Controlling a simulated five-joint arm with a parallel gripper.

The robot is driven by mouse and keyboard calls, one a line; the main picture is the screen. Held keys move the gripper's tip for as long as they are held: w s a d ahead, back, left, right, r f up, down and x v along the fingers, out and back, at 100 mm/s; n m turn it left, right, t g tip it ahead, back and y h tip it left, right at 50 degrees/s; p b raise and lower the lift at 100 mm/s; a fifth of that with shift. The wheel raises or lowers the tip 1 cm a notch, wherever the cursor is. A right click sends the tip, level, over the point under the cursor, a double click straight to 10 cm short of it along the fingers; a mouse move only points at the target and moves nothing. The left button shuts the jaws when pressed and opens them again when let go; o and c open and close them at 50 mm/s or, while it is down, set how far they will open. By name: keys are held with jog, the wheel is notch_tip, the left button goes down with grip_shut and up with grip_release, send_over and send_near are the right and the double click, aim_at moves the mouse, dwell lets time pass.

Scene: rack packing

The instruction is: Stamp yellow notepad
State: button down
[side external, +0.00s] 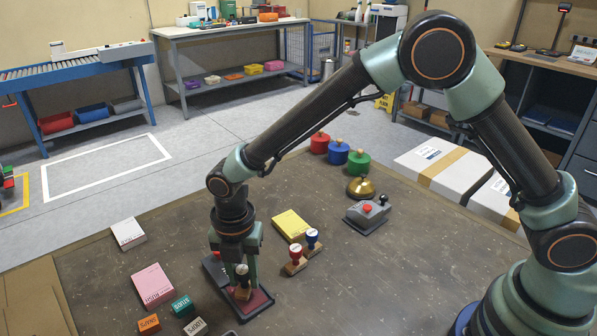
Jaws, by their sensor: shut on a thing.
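The yellow notepad (290,226) lies flat on the table, to the right of my gripper. My gripper (242,275) points down and is shut on a stamp (242,292) with a dark knob and a wooden base. The stamp is upright at the dark-cased ink pad with a red surface (259,303); I cannot tell whether its base touches the pad. My fingers hide part of the stamp. A red-handled stamp (294,257) and a blue-handled stamp (312,240) stand beside the notepad, near its front right corner.
A pink notepad (153,285), a white notepad (128,233) and small teal, orange and white boxes lie left of the ink pad. A brass bell (361,188), a grey device with a red button (367,215) and several coloured weights (337,152) stand toward the back right.

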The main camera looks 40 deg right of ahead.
jog(key=shift+f, duration=0.6)
dwell(1.1)
jog(key=shift+r, duration=3.6)
jog(key=w+d, duration=0.5)
jog(key=d, duration=0.4)
jog(key=w+d, duration=0.4)
jog(key=d, duration=0.6)
jog(key=shift+f, duration=2.8)
jog(key=shift+f, duration=0.65)
jog(key=shift+r, duration=0.15)
